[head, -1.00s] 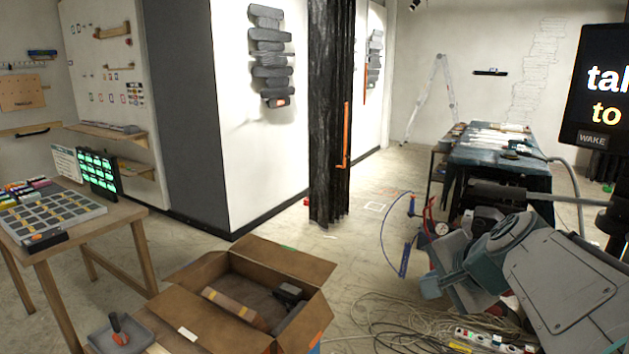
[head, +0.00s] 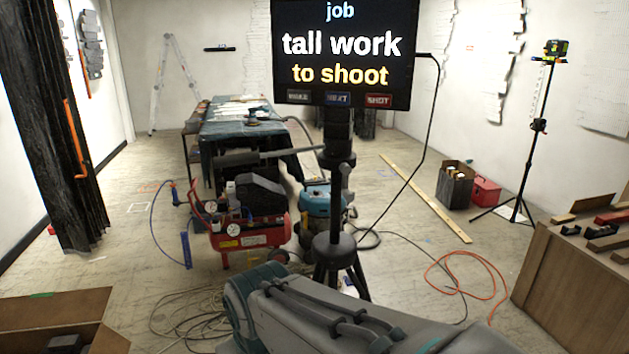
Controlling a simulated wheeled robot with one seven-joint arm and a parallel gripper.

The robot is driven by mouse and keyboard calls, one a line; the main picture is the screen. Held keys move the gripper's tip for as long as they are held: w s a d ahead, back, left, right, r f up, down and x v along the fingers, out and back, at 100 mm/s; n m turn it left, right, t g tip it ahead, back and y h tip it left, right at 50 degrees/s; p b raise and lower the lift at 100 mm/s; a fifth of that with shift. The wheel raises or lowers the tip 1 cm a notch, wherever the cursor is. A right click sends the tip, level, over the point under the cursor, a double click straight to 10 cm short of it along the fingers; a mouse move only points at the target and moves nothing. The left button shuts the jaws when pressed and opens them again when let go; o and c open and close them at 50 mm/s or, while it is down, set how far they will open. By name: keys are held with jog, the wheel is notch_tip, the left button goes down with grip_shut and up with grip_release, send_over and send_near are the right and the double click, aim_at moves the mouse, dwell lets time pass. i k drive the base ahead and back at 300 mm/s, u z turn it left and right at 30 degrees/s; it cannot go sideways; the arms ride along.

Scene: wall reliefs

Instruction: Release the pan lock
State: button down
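A black tripod (head: 335,245) stands in the middle of the head view, in front of me. It carries a dark screen (head: 345,45) that reads "job", "tall work", "to shoot", with labelled buttons along its lower edge. A long dark handle (head: 265,156) sticks out to the left from the tripod head (head: 338,138), below the screen. Small knobs sit around the head; I cannot tell which one is the pan lock. My grey and teal arm crosses the bottom middle, in front of the tripod's feet. My gripper does not show.
A red compressor (head: 250,235) and a teal vacuum (head: 318,208) stand behind the tripod. Cables (head: 185,310) and an orange hose (head: 470,280) lie on the floor. A wooden cabinet (head: 565,280) is at right, a cardboard box (head: 50,308) at lower left.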

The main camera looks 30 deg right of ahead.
aim_at(345, 168)
jog(key=z, duration=1.1)
jog(key=k, duration=0.5)
jog(key=u, duration=0.8)
jog(key=i, duration=0.65)
jog(key=z, duration=1.5)
